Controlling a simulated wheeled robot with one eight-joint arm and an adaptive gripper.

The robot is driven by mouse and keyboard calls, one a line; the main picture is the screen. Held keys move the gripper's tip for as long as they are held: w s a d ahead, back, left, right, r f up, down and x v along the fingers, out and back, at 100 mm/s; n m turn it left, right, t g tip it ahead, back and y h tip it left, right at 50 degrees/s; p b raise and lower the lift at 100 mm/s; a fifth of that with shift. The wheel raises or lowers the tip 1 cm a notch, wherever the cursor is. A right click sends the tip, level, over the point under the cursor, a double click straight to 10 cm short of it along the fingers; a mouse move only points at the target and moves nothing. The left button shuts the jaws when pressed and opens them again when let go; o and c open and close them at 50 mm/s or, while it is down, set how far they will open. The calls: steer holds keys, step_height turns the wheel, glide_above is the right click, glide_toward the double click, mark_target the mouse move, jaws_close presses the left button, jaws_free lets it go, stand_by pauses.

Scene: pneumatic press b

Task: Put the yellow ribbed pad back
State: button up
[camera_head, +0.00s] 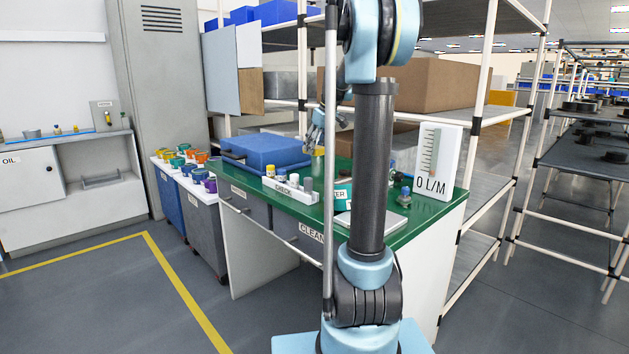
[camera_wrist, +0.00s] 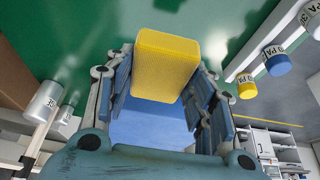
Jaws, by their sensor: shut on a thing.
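The yellow ribbed pad (camera_wrist: 165,65) is between the fingers of my gripper (camera_wrist: 163,92) in the wrist view. My gripper is shut on it from both sides, and the pad sticks out past the fingertips. In the head view my gripper (camera_head: 318,140) is over the green bench top (camera_head: 405,228), with the yellow pad (camera_head: 318,162) at its lower end. I cannot tell whether the pad touches the bench. My own arm hides part of the bench.
A white CHECK rack (camera_head: 288,190) with several capped pieces stands near the bench's front edge. A blue case (camera_head: 262,151) lies at the back left. A flow gauge board (camera_head: 437,160) stands at the right. Shelving with cardboard boxes (camera_head: 430,85) is behind.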

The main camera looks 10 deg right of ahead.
mark_target(316, 179)
steer(key=shift+s+a+f, duration=0.1)
steer(key=shift+f, duration=4.7)
steer(key=shift+f, duration=0.25)
steer(key=o, duration=1)
steer(key=shift+r, duration=0.15)
